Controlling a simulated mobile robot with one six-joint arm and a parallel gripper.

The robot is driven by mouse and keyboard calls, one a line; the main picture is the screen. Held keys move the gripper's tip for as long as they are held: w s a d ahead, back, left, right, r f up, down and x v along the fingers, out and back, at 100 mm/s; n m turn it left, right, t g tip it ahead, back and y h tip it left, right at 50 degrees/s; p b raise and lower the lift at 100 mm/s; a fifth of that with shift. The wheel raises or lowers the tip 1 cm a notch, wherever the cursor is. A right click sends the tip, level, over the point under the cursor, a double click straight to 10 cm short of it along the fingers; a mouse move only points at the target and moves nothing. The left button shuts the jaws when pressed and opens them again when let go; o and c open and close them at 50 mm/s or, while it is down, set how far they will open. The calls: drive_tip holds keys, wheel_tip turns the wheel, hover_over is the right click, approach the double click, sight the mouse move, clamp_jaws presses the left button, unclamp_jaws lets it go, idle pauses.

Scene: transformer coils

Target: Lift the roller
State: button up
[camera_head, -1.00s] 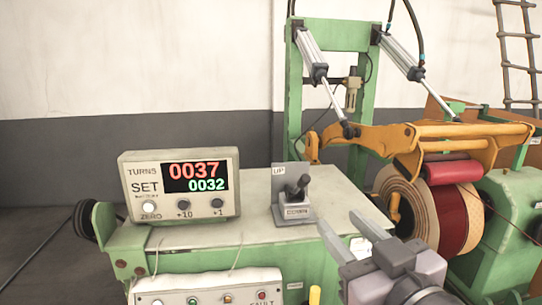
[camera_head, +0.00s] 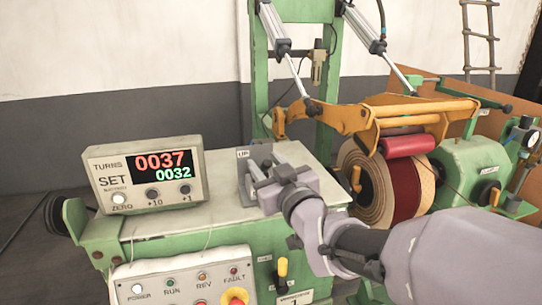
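The red roller (camera_head: 408,146) hangs under the orange swing arm (camera_head: 350,118), low against the top of the coil (camera_head: 405,190); I cannot tell if it touches. The grey lever box (camera_head: 243,180) stands on the green bench, its UP label showing at the top. My gripper (camera_head: 267,162) is at this box, its two fingers apart on either side of the dark lever knob (camera_head: 267,164). My gripper hides most of the lever and the lower label, so contact is not clear.
The counter box (camera_head: 146,175) on the bench reads 0037 in red and 0032 in green. Below is a button panel (camera_head: 182,284) with a yellow-ringed red button (camera_head: 235,298). Two pneumatic cylinders (camera_head: 364,29) slope down to the orange arm. A green motor housing (camera_head: 465,165) stands at right.

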clamp_jaws()
idle(1.4)
